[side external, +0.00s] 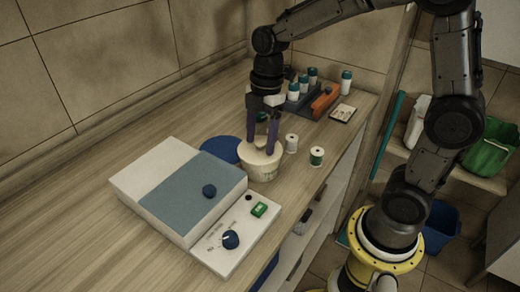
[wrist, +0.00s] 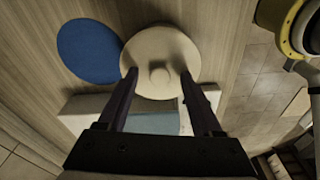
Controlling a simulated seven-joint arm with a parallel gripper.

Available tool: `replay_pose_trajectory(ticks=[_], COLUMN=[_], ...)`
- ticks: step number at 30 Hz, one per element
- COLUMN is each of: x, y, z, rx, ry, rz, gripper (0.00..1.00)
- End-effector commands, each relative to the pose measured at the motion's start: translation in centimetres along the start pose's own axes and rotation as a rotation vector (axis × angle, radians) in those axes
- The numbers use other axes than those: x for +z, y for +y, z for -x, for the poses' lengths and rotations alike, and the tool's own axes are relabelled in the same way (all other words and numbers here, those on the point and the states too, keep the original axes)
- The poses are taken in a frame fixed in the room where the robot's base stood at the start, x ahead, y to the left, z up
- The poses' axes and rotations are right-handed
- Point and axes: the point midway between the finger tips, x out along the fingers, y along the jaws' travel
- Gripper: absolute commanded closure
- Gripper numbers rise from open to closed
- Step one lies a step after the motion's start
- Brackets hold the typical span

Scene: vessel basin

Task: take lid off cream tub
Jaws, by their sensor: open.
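The cream tub (side external: 260,168) stands on the wooden counter, upright, with its pale round lid (side external: 256,153) on top. The wrist view shows the lid (wrist: 160,45) from above, with a small round knob (wrist: 159,73) at its middle. My gripper (side external: 261,152) is above the tub, pointing down, with its fingertips at about the height of the lid. In the wrist view my gripper (wrist: 158,74) is open, with one finger on each side of the knob and space between. I cannot tell whether the fingertips touch the lid. The tub's body is hidden under the lid in the wrist view.
A blue disc (side external: 219,149) lies beside the tub. A white and blue-grey device (side external: 180,185) with knobs stands at front left. Two small spools or jars (side external: 316,156) stand to the right. A rack of bottles (side external: 299,97) and an orange block (side external: 325,101) are behind.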

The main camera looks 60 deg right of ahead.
Motion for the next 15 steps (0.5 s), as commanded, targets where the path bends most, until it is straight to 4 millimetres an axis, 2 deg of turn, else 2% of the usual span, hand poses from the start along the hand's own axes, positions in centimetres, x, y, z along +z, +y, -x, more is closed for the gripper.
replay_pose_trajectory(ticks=[6, 15], x=[0.00, 0.00], y=[0.00, 0.01], z=[-0.06, -0.02], rx=[0.000, 0.000], ry=[0.000, 0.000], rz=[0.000, 0.000], gripper=[0.35, 0.89])
